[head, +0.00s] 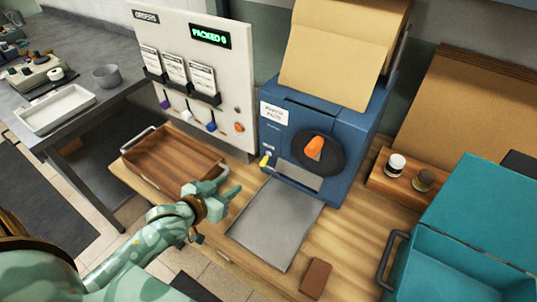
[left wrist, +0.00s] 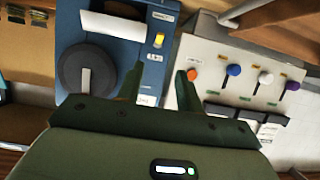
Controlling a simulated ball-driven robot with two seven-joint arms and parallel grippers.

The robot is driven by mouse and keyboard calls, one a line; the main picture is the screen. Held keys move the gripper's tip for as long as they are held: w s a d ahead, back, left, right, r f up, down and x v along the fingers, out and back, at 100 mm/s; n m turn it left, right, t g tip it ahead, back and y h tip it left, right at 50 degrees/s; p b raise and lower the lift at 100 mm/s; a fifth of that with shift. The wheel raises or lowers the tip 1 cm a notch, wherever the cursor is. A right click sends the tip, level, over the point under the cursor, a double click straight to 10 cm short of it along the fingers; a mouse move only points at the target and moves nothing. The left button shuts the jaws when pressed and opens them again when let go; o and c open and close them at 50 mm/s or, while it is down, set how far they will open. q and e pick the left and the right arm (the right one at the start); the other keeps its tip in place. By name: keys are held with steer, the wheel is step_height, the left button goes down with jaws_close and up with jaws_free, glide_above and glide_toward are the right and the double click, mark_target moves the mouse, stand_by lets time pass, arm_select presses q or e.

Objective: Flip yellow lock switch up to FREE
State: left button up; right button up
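The yellow lock switch (head: 264,161) sits on the lower left of the front of the blue machine (head: 345,125). Its yellow tip appears to point down. It also shows in the left wrist view (left wrist: 158,40), where the picture is turned roughly upside down. My left gripper (head: 226,190) is open and empty, in front of and left of the switch, apart from it. In the left wrist view its two fingers (left wrist: 158,88) are spread, with the switch beyond the gap between them. My right gripper is not in view.
A black dial with an orange handle (head: 314,148) is right of the switch. A grey tray (head: 275,222) lies below the machine. A wooden tray (head: 172,160) and a white board with coloured knobs (head: 205,75) stand left. A teal box (head: 480,230) is at right.

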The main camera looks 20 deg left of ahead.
mark_target(263, 162)
arm_select(q)
steer(key=b+x, duration=0.4)
steer(key=x, duration=1.2)
steer(key=shift+w+r+b, duration=0.15)
steer(key=shift+b, duration=0.15)
jaws_close()
